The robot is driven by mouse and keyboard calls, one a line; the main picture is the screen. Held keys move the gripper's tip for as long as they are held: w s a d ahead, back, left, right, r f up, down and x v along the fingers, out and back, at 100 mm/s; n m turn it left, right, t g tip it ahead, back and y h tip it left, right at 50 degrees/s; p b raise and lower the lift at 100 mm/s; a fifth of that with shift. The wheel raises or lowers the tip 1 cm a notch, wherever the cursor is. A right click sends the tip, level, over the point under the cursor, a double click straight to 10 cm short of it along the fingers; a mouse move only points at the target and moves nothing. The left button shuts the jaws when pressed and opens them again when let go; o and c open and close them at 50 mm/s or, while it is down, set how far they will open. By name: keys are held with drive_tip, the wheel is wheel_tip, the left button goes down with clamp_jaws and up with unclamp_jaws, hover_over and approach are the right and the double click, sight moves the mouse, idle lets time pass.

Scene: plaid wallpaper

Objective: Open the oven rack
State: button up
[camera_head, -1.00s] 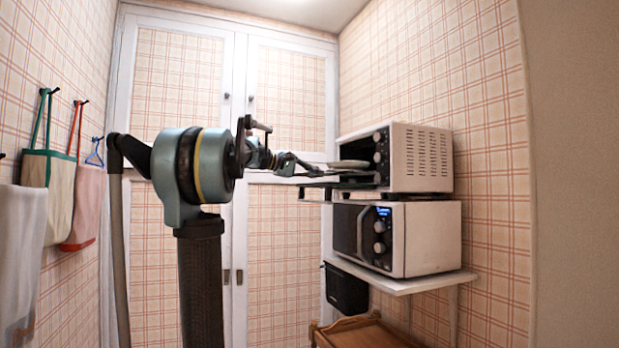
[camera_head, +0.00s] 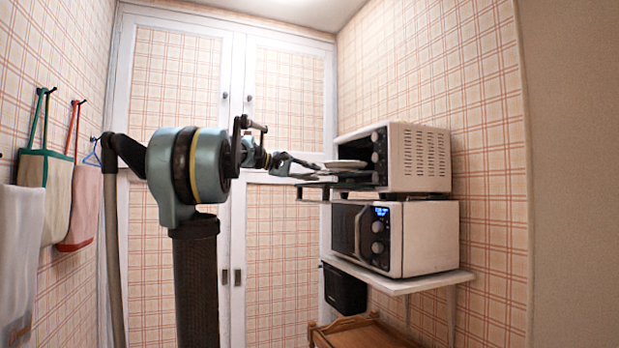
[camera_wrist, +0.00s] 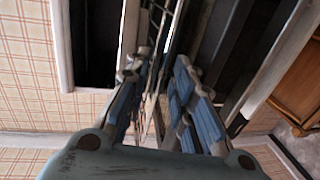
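The upper white oven (camera_head: 418,155) stands on the right with its dark door (camera_head: 322,186) folded down flat. The wire oven rack (camera_wrist: 158,45) shows in the wrist view between my fingers. My gripper (camera_head: 316,166) is at the oven's open front, above the lowered door. In the wrist view my gripper (camera_wrist: 160,72) has its two blue-padded fingers apart, on either side of the rack's wires. I cannot tell whether the pads touch the wires. A pale plate (camera_head: 346,163) shows at the oven's mouth, just past my fingertips.
A white microwave (camera_head: 420,240) stands under the oven on a white wall shelf (camera_head: 418,284). A wooden cart (camera_head: 362,334) is below. Bags (camera_head: 84,205) hang on the left wall. White cupboard doors (camera_head: 235,110) close off the back. The floor area is mostly out of view.

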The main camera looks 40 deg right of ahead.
drive_tip(key=v, duration=1.1)
drive_tip(key=shift+w+a, duration=0.1)
drive_tip(key=s+a+f+n+t+y, duration=0.1)
drive_tip(key=s+a+f+y, duration=0.4)
drive_tip(key=a+f, duration=0.7)
drive_tip(key=s+a+f+n+t+y, duration=0.1)
drive_tip(key=s+a+f+t+y, duration=0.2)
drive_tip(key=a+f, duration=1)
drive_tip(key=s+a+f+n+t+y, duration=0.1)
drive_tip(key=s+a+f+y, duration=0.6)
drive_tip(key=f, duration=2.8)
drive_tip(key=s+a+t, duration=0.1)
drive_tip(key=s+a, duration=0.4)
drive_tip(key=shift+s+a+f, duration=0.2)
drive_tip(key=shift+s, duration=0.15)
